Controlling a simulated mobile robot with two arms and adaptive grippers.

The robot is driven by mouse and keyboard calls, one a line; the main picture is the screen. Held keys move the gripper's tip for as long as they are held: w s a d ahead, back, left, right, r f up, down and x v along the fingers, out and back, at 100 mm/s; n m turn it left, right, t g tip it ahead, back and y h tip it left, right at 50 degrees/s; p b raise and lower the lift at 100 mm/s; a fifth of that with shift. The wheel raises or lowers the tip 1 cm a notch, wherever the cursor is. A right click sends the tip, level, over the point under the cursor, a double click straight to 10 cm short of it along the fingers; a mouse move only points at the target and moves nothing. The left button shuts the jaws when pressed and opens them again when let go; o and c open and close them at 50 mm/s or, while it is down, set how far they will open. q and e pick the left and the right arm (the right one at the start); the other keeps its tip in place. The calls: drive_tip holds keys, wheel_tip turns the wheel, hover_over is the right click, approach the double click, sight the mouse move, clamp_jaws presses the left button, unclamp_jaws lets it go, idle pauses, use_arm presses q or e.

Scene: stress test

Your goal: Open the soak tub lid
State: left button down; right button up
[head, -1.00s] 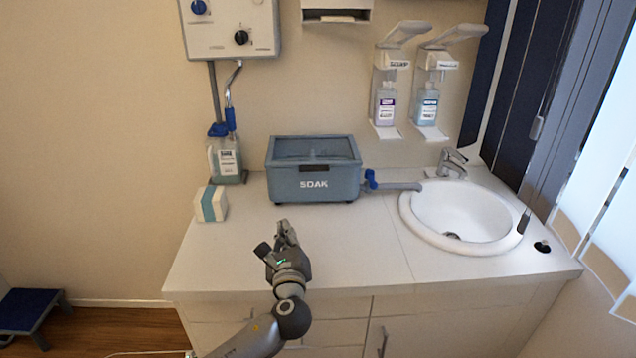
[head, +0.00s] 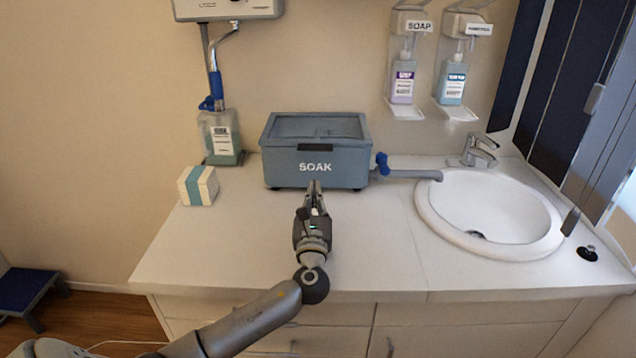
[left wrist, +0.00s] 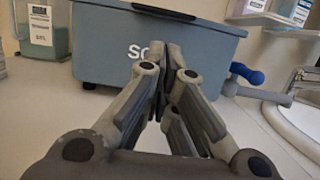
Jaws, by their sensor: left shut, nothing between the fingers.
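The soak tub (head: 285,170) is a blue-grey box marked SOAK, standing on the white counter against the wall. Its lid (head: 318,126) is down, with a dark handle (head: 317,147) at the middle of the front edge. My left gripper (head: 314,186) is shut and empty, its fingertips just in front of the tub's lower front face, below the handle. In the left wrist view the tub (left wrist: 100,50) fills the background behind the fingers, which hide part of the lettering. Whether the fingertips touch the tub I cannot tell. My right gripper is not in view.
A drain pipe with a blue valve (head: 382,163) runs from the tub's right side to the sink (head: 500,210). A bottle (head: 220,138) and a small box (head: 198,186) stand left of the tub. The counter (head: 240,245) in front is clear.

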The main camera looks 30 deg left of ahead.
use_arm(q)
drive_tip(key=x, duration=0.9)
drive_tip(key=shift+a+r+p, duration=0.1)
drive_tip(key=shift+r+p, duration=0.1)
drive_tip(key=shift+p, duration=0.1)
